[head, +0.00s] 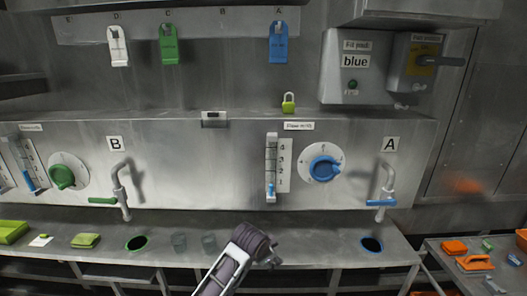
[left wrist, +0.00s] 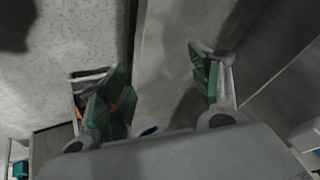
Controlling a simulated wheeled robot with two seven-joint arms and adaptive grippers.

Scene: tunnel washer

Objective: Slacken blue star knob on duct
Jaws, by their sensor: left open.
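A blue knob (head: 324,168) sits on a round white dial on the steel front panel, right of a level gauge. I cannot tell that it is star-shaped or that it is the knob on the duct. My left gripper (head: 272,258) is low in the head view, over the counter's front part, below and left of this knob and apart from it. In the left wrist view the left gripper (left wrist: 160,95) is open, its green-padded fingers wide apart with nothing between them. My right gripper is not in view.
A green knob (head: 62,176) is on the left of the panel. Taps stand at B (head: 122,190) and A (head: 383,190). An orange tool (head: 474,262) lies on a side table at right.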

